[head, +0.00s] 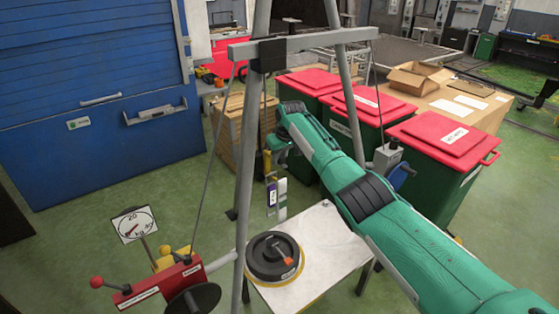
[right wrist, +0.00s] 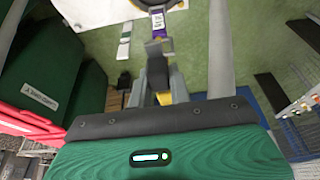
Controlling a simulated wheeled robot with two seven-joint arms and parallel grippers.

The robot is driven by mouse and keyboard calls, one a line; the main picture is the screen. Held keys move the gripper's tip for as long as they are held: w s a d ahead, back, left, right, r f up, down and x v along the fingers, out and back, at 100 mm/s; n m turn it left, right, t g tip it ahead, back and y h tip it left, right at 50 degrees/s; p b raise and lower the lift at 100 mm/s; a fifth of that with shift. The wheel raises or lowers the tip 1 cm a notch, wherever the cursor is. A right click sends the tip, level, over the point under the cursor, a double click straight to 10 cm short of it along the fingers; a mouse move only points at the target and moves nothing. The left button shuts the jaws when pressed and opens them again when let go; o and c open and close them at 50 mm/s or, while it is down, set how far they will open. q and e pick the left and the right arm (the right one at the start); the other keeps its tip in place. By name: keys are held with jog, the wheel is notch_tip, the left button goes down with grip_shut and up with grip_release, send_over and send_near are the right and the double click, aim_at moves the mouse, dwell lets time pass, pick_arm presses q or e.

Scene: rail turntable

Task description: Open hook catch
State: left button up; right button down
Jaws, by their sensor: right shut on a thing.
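My right arm reaches in from the lower right, and its gripper (head: 270,164) is beside the A-frame's hanging gear. In the right wrist view the gripper (right wrist: 158,92) is shut on a dark piece (right wrist: 157,72) in line with a grey block and a purple labelled tag (right wrist: 157,25). The tag also shows in the head view (head: 272,194), hanging above the white table. The fingers hide much of the held piece, so I cannot tell the catch's shape or whether it is open. My left gripper is in neither view.
A black disc (head: 266,262) with an orange-tipped handle sits on the white table (head: 318,252). A red winch (head: 158,284) and dial (head: 134,225) stand left. Grey frame legs (head: 250,150) flank the work area. Red-lidded green bins (head: 442,138) stand behind my right arm.

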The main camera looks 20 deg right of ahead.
aim_at(285, 166)
jog(key=shift+r+g+b, duration=0.1)
jog(key=shift+g+b, duration=0.2)
jog(key=shift+g, duration=0.1)
dwell(0.4)
jog(key=c, duration=1.3)
grip_release()
jog(key=shift+w+a, duration=0.1)
jog(key=shift+w, duration=0.05)
jog(key=b+v, duration=0.4)
jog(key=v, duration=0.9)
jog(key=shift+r, duration=0.4)
jog(key=shift+f, duration=0.1)
